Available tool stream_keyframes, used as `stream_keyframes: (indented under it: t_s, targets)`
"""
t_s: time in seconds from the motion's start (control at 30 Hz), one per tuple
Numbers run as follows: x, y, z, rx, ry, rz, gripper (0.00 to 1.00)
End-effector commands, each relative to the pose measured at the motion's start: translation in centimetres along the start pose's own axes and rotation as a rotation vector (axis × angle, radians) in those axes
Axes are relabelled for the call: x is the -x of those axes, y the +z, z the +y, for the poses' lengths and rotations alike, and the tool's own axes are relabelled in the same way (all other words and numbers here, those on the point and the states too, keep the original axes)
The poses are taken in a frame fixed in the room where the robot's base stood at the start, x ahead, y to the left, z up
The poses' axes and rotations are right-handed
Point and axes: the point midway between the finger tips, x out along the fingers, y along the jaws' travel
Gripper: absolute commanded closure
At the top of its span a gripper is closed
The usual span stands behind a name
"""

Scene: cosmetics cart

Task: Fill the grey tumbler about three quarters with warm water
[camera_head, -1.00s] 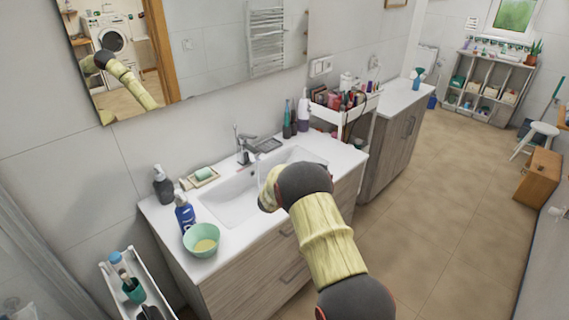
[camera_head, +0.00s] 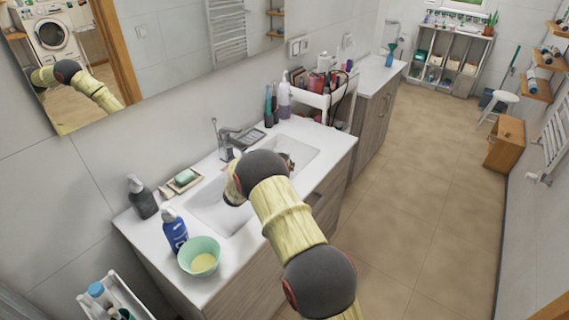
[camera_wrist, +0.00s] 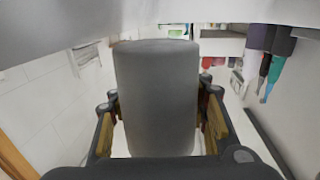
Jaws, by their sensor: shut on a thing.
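The grey tumbler (camera_wrist: 156,100) fills the middle of the wrist view, a plain dark grey cylinder. My gripper (camera_wrist: 158,130) is shut around its sides, with one finger on each side. The wrist view looks upside down, and the inside of the tumbler and any water in it are hidden. In the head view, my arm covers most of the gripper; a small dark and brown part shows over the basin's right half. The chrome faucet (camera_head: 225,142) stands at the back of the white sink basin (camera_head: 207,206), left of the gripper. I cannot tell whether water runs.
A dark soap bottle (camera_head: 142,198), a blue pump bottle (camera_head: 174,231) and a green bowl (camera_head: 201,262) stand at the counter's left. A soap dish (camera_head: 183,182) lies behind the basin. Bottles (camera_head: 284,100) and a loaded cart (camera_head: 325,98) stand at the right.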

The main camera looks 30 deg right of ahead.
Motion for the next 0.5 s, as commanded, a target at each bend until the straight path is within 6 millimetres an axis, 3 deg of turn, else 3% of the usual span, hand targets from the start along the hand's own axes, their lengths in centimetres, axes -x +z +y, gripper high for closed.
stream_keyframes:
  t_s: [0.27, 0.5]
  targets:
    - [0.4, 1.1, -0.8, 0.001, -0.001, 0.001, 0.87]
    - [1.3, 2.5, -2.9, 0.000, -0.001, 0.000, 0.87]
